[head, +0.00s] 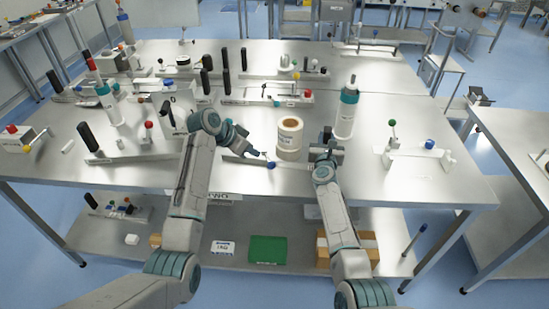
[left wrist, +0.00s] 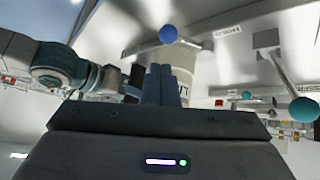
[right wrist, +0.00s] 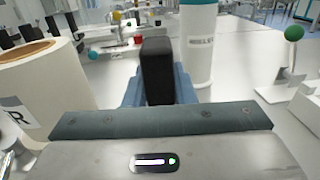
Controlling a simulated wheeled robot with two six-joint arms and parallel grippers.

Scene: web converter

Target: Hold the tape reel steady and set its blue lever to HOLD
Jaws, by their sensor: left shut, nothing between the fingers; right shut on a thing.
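The cream tape reel (head: 289,136) stands upright on the steel bench; it also shows at the left of the right wrist view (right wrist: 40,88). A blue ball knob (head: 271,165), the lever's end, is in front of the reel and also shows in the left wrist view (left wrist: 168,34). My left gripper (head: 259,153) is shut and empty, close to the blue knob with a small gap. My right gripper (head: 326,154) is shut on a black upright handle (right wrist: 156,70) just right of the reel.
A white bottle with a teal cap (head: 346,108) stands behind my right gripper. A bracket with green and blue knobs (head: 415,160) is to the right. A fixture with a black handle (head: 88,138) is at the left.

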